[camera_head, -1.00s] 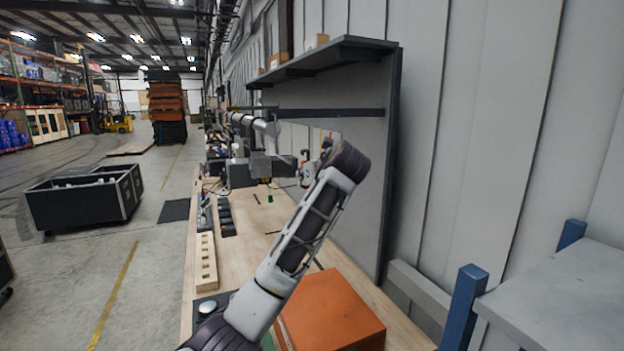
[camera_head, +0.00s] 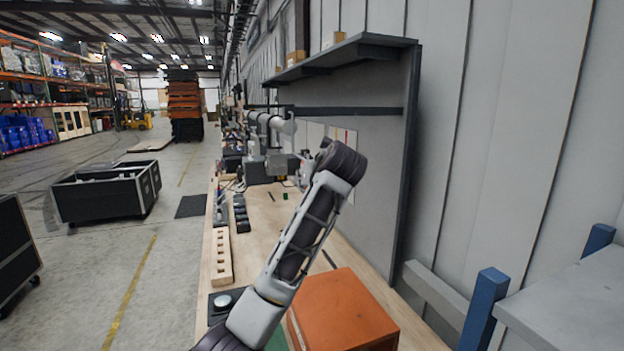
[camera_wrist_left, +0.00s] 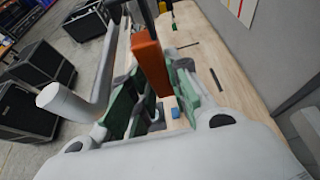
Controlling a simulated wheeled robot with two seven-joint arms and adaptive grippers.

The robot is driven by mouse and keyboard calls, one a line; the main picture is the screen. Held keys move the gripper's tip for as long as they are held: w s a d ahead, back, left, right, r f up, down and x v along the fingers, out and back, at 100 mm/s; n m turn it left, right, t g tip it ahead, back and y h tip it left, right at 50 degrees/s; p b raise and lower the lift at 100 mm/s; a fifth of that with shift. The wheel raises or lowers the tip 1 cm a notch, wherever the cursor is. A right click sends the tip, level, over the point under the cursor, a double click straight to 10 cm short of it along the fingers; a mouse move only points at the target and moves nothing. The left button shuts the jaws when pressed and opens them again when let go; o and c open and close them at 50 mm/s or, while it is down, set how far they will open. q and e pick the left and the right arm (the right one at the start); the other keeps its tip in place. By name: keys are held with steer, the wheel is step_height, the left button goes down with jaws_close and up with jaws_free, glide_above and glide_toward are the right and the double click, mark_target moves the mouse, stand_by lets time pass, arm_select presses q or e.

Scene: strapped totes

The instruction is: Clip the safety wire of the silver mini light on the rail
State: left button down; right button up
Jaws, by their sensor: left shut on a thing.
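My left arm rises from the bottom in the head view. Its gripper (camera_head: 304,166) is mostly hidden behind the dark wrist. In the left wrist view, the green-fingered left gripper (camera_wrist_left: 157,82) is shut on an upright orange-brown piece (camera_wrist_left: 150,60). I cannot tell whether this belongs to the safety wire. A grey tube (camera_head: 262,119) runs above the bench, just beyond the gripper; it may be the rail. A pale cylinder (camera_wrist_left: 62,102) lies left of the fingers, apart from them. I cannot clearly identify the silver mini light or its wire. My right gripper is not in view.
The wooden bench (camera_head: 258,236) holds an orange box (camera_head: 342,310) and a pale slotted block (camera_head: 221,257). A panel with a dark shelf (camera_head: 345,52) stands along the right. Black cases (camera_head: 107,193) stand on the floor at left, with open floor around them.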

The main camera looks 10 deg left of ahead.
arm_select(q)
steer(key=shift+s+a+f, duration=0.2)
steer(key=shift+s+a, duration=0.3)
steer(key=shift+a, duration=0.15)
steer(key=shift+f, duration=0.1)
steer(key=c, duration=1.3)
jaws_free()
steer(key=shift+o, duration=0.2)
steer(key=v, duration=1.2)
steer(key=shift+f, duration=0.1)
